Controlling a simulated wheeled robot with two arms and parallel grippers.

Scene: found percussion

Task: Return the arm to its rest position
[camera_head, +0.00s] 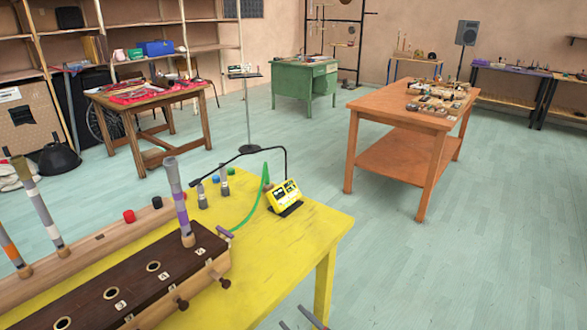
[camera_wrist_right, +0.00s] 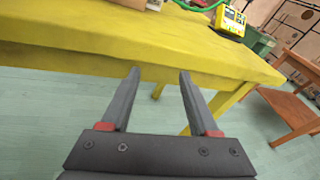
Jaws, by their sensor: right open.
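My right gripper (camera_head: 299,319) shows only as two grey fingertips at the bottom edge of the head view. In the right wrist view, the right gripper (camera_wrist_right: 159,76) has its two dark fingers spread apart, with nothing between them. It is in front of and apart from the near edge of the yellow table (camera_head: 280,240), with the floor behind the fingers. The rest of the right arm is out of the head view. My left gripper is in neither view.
A dark wooden block with holes (camera_head: 150,275) holds an upright striped stick (camera_head: 180,200) on the yellow table. A yellow device (camera_head: 284,195) stands near the table's far corner. An orange wooden table (camera_head: 385,115) stands beyond. The floor (camera_head: 450,260) at right is clear.

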